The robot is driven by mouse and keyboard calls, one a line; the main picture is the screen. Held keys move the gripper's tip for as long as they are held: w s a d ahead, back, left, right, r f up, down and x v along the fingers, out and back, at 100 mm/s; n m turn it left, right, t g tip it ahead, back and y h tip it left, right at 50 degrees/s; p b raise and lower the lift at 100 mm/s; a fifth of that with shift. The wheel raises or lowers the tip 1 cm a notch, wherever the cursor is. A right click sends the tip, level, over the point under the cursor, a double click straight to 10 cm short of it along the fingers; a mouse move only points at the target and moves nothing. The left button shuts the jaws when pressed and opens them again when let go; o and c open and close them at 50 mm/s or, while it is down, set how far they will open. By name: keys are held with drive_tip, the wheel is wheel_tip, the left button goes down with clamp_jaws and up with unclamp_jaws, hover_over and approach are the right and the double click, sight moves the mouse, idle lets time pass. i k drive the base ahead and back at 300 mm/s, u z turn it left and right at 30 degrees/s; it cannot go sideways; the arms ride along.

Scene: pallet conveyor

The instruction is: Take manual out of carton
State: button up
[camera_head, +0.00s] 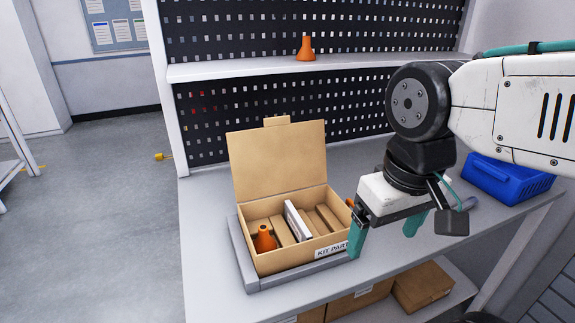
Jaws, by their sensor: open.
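An open cardboard carton (282,265) labelled "KIT PART…" sits on a grey base on the workbench, its lid raised at the back. Inside, a thin white and grey booklet-like item (297,221), likely the manual, stands tilted among brown cardboard pieces. An orange cone-shaped part (264,239) is at the carton's left. My gripper (384,240) is open with teal fingers, to the right of the carton. Its left finger overlaps the carton's front right corner in the picture; I cannot tell if they touch. Nothing shows between the fingers.
A blue bin (506,179) stands on the bench at the right. Another orange cone (305,49) is on the shelf (350,66) above, before a black perforated panel (250,110). Brown boxes (422,286) lie on the lower shelf. The bench (209,220) is bare left of the carton.

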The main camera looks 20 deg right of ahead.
sight(300, 232)
drive_tip(key=z, duration=3.25)
drive_tip(key=k, duration=1.45)
drive_tip(key=u, duration=1)
